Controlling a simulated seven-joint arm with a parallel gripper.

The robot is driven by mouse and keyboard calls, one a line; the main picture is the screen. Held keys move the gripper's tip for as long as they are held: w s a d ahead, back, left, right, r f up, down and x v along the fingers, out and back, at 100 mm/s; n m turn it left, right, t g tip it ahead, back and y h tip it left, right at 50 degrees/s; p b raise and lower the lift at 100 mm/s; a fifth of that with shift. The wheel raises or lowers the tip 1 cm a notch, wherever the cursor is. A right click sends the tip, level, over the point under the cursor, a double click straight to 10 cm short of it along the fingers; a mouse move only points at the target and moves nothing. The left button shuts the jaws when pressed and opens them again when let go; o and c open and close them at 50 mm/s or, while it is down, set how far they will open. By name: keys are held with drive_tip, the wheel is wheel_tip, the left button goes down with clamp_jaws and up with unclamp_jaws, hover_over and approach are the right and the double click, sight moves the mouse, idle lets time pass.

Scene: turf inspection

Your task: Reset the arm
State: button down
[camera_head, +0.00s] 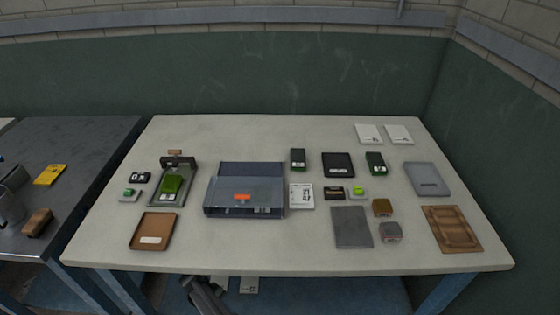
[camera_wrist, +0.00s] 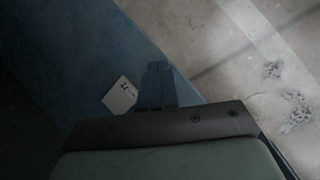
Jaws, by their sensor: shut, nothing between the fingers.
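My gripper (camera_wrist: 157,68) shows in the wrist view with its two fingers together and nothing between them. Part of my arm shows in the head view at the bottom, below the front edge of the pale table (camera_head: 300,262); its fingertips cannot be made out there. In the wrist view the fingers are over a blue surface, close to a white card (camera_wrist: 121,95) with dark marks. I cannot tell whether they touch anything.
A clear-fronted box (camera_head: 245,196), a press-like device (camera_head: 174,178), a brown tray (camera_head: 153,231), a grey plate (camera_head: 351,227) and a wooden board (camera_head: 451,229) lie on the table. A dark side table (camera_head: 85,165) stands left. A stained floor (camera_wrist: 240,70) shows beyond the blue edge.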

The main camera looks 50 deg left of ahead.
drive_tip(key=w+d+f+m+g+h, duration=0.1)
drive_tip(key=w+d+f+m+g, duration=0.15)
drive_tip(key=w+d, duration=0.95)
drive_tip(key=w+d+f+m+g, duration=0.15)
drive_tip(key=w+d+m, duration=0.45)
drive_tip(key=d, duration=1)
drive_tip(key=w+d+r+m+g+y, duration=0.1)
drive_tip(key=w+d+m+g, duration=0.2)
drive_tip(key=d, duration=1.5)
drive_tip(key=s+d+r+m+g+y, duration=0.1)
drive_tip(key=s+d+m, duration=0.3)
drive_tip(key=d, duration=0.7)
drive_tip(key=s+d+r+m+g+y, duration=0.1)
drive_tip(key=s+d+r+m+y, duration=0.2)
drive_tip(key=s+d, duration=0.4)
drive_tip(key=d+m, duration=0.1)
drive_tip(key=d, duration=0.3)
drive_tip(key=shift+s+r+g+y, duration=0.15)
drive_tip(key=shift+s+g+y, duration=0.15)
drive_tip(key=shift+s+g, duration=0.1)
